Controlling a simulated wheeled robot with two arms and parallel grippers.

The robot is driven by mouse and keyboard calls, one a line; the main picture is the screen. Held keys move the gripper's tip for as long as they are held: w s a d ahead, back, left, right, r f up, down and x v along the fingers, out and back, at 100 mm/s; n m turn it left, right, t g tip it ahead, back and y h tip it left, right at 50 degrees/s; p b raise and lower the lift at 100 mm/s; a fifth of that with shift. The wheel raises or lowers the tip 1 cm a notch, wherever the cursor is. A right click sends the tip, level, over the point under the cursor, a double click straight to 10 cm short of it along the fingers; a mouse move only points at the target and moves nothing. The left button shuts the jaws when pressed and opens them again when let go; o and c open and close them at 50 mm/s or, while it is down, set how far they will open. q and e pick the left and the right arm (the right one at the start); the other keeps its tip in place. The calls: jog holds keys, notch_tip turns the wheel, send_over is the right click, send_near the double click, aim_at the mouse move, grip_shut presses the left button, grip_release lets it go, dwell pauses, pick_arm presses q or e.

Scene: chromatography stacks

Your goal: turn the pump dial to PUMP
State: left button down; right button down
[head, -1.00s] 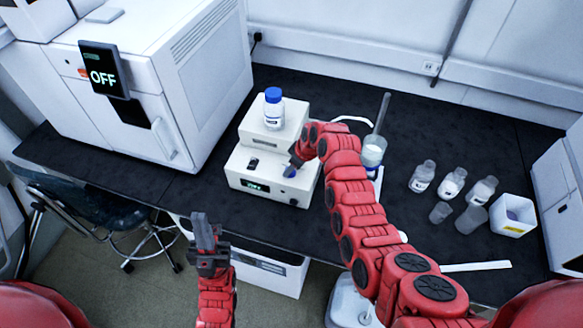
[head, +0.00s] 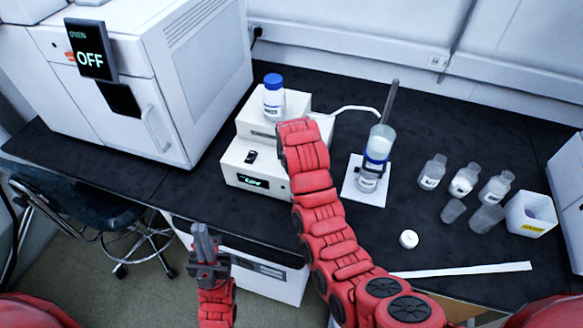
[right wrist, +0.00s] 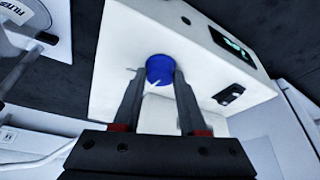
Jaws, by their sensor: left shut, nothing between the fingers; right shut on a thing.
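The pump (head: 233,165) is a white box with a small lit display (head: 250,182) on its front; the text is too small to read. Its blue dial (right wrist: 159,68) shows in the right wrist view, with a small white mark near its lower edge. My right gripper (right wrist: 160,80) is shut on the dial, one finger at each side. In the head view my right arm hides the dial and this gripper. My left gripper (head: 204,240) is shut and empty, in front of the bench, lower left of the pump.
A blue-capped bottle (head: 273,97) stands on the box's upper step. A filter flask (head: 367,177) on a white pad is to the right, with several clear bottles (head: 465,180) and a white bin (head: 530,214) beyond. An oven (head: 150,60) reading OFF stands left.

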jog(key=m+b, duration=0.1)
jog(key=m+h+b, duration=0.1)
jog(key=b, duration=0.1)
jog(key=m+b, duration=0.2)
jog(key=shift+a+f+h, duration=0.1)
jog(key=shift+f+h, duration=0.15)
jog(key=shift+h, duration=0.05)
jog(key=shift+r+m+g+h+b, duration=0.15)
jog(key=shift+m+h+b, duration=0.1)
jog(key=shift+m+b, duration=0.45)
jog(key=shift+r+m+g+h+b, duration=0.15)
jog(key=shift+m+h+b, duration=0.1)
jog(key=shift+m+b, duration=0.45)
jog(key=shift+c, duration=2.2)
grip_release()
